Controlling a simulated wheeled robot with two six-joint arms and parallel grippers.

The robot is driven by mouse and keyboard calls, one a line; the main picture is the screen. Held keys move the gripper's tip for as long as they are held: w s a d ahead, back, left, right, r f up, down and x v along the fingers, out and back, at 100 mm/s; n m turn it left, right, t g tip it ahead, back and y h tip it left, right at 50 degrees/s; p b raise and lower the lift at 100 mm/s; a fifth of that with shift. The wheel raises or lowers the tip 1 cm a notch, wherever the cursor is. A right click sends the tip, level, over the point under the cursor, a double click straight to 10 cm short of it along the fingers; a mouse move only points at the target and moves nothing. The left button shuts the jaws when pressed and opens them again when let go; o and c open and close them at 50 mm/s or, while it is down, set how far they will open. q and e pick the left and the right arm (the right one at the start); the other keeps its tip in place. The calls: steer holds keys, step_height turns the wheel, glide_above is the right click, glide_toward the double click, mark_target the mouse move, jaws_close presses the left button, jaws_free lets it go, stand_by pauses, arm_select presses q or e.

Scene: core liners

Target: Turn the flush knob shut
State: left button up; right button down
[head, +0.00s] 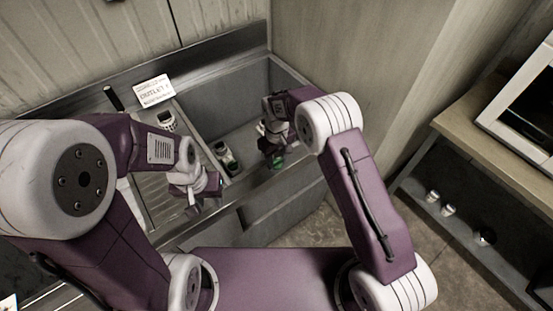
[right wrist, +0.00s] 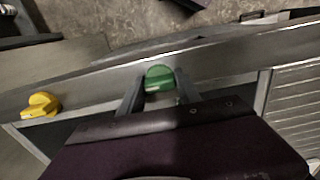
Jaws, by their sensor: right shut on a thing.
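In the right wrist view a green knob (right wrist: 160,78) sits on a grey metal rim, between the two fingers of my right gripper (right wrist: 158,92). The fingers are shut on it, one on each side. A yellow knob (right wrist: 40,104) stands on the same rim, to the left and apart from the gripper. No label shows which knob is the flush knob. In the head view my right gripper (head: 272,150) is at the front of the sink basin, with green (head: 278,161) at its tip. My left gripper (head: 197,192) hovers over the sink's front left edge; its finger opening is unclear.
The metal sink basin (head: 255,82) has a bottle-like item (head: 226,158) near its left wall. A white printed sign (head: 154,91) and a pale cup-like item (head: 167,120) are at the left. A wooden shelf unit (head: 490,155) stands at the right, with floor between.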

steer(key=shift+m, duration=0.3)
steer(key=m, duration=0.3)
steer(key=shift+r+m, duration=0.1)
steer(key=shift+m, duration=0.3)
steer(key=m, duration=0.4)
steer(key=shift+w+m+p, duration=0.1)
steer(key=shift+m+p, duration=0.2)
steer(key=shift+p, duration=0.05)
steer(key=m, duration=0.4)
steer(key=shift+m, duration=2.4)
steer(key=shift+w+r, duration=0.1)
steer(key=c, duration=0.8)
jaws_free()
steer(key=shift+c, duration=0.2)
